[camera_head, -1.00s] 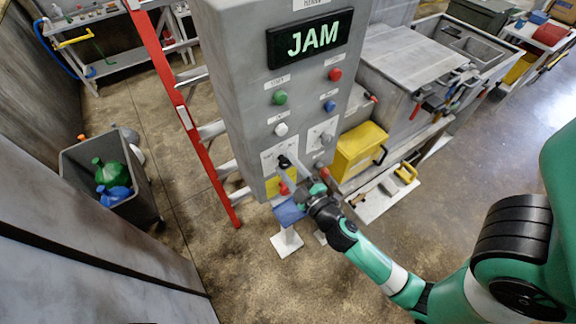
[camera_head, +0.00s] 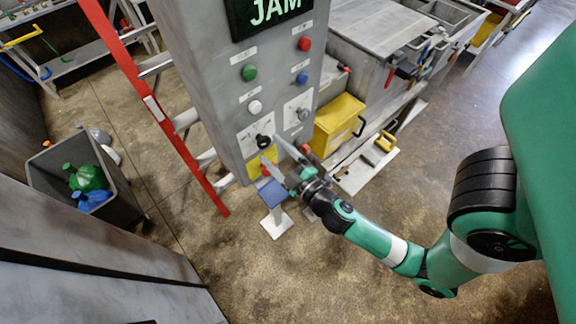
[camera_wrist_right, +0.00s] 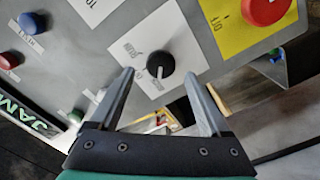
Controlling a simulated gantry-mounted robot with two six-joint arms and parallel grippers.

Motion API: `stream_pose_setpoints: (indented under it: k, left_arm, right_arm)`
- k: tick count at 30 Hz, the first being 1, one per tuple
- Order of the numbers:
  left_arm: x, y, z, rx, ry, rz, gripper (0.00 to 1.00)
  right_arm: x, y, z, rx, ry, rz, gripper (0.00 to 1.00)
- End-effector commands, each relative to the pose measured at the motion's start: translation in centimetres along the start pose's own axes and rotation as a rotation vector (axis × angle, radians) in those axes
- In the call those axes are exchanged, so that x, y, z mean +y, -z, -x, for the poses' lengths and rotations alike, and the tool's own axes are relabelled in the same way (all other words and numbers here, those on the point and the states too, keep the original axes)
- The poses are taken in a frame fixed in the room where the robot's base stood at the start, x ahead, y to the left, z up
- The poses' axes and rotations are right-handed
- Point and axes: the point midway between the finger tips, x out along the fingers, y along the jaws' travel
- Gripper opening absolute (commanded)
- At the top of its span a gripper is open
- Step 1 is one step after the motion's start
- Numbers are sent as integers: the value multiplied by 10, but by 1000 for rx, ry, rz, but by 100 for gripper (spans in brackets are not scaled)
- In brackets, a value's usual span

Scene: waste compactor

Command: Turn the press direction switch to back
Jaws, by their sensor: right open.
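A black rotary knob (camera_head: 264,141) sits on a white label plate low on the grey control panel. The knob also shows in the right wrist view (camera_wrist_right: 160,62), with a pale pointer mark towards the bottom of that picture. The plate's lettering is too small to read surely. My right gripper (camera_head: 273,152) is open and empty in front of the panel, close to the knob and just below it. In the right wrist view its two fingers (camera_wrist_right: 160,76) stand on either side of the knob, apart from it. My left gripper is not in view.
The panel carries a lit JAM display (camera_head: 274,10), green (camera_head: 249,73), red (camera_head: 304,44) and blue (camera_head: 302,79) buttons, and a grey switch (camera_head: 302,114). A red emergency button (camera_wrist_right: 264,10) on yellow is close by. A red ladder (camera_head: 150,105) stands left.

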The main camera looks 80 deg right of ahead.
Motion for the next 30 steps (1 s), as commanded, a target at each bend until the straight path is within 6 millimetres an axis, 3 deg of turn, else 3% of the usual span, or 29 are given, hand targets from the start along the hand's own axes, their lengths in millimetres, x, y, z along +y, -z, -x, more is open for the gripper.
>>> stream_pose_setpoints:
  k: [1, 6, 10, 16, 30]
  left_arm:
    - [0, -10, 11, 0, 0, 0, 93]
    - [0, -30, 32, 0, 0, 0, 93]
    - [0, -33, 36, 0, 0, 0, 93]
    - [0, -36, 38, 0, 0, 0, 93]
    - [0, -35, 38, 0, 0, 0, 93]
  right_arm:
    - [-8, -4, 14, 4, 6, 1, 80]
    - [-9, -5, 59, 7, 7, 1, 80]
    - [-6, -1, 74, 5, 7, 3, 80]
    - [-1, 0, 84, 2, 1, 0, 80]
    - [0, 0, 84, 0, 0, 0, 80]
